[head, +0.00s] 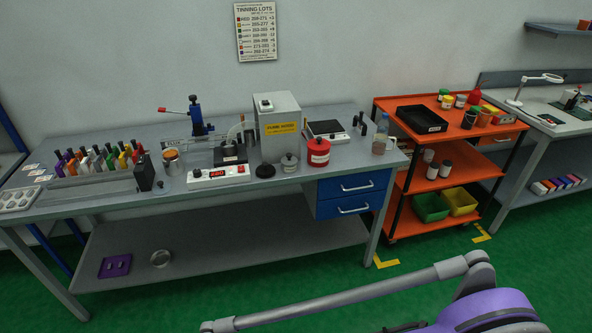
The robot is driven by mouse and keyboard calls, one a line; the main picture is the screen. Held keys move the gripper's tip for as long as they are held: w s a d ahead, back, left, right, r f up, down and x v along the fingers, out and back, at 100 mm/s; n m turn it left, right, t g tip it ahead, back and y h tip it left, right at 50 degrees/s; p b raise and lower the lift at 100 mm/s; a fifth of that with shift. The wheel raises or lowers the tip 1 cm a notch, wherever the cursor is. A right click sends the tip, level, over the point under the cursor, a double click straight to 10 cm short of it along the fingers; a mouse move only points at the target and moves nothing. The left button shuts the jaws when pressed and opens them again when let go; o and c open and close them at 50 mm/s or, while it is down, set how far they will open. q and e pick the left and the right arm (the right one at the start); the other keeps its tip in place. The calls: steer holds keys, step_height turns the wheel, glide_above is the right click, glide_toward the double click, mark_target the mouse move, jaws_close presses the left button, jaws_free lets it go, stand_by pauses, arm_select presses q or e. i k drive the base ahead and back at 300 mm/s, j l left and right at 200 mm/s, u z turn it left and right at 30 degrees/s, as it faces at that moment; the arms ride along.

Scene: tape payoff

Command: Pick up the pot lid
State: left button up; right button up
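No thing is plainly marked as the pot lid. A small round grey piece with a knob on top (289,163) stands near the front edge of the grey bench, between a low black round piece (265,170) and a red canister (319,153). The grey and the black piece both look lid-like at this size; I cannot tell which is the pot lid. A small orange-banded pot or jar (173,161) stands further left. Neither gripper is in view. One of my arm's links crosses the bottom right, apart from the bench.
The bench (110,208) also carries a white unit with a red display (218,175), a tall grey box (279,127) and a row of coloured holders. An orange cart (450,178) stands to its right. Green floor lies open in front.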

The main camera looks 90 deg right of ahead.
mark_target(265, 169)
steer(key=z, duration=2.9)
steer(key=u, duration=0.4)
steer(key=i+l+u, duration=0.65)
steer(key=u, duration=0.2)
steer(key=i+l, duration=0.05)
steer(key=i, duration=0.05)
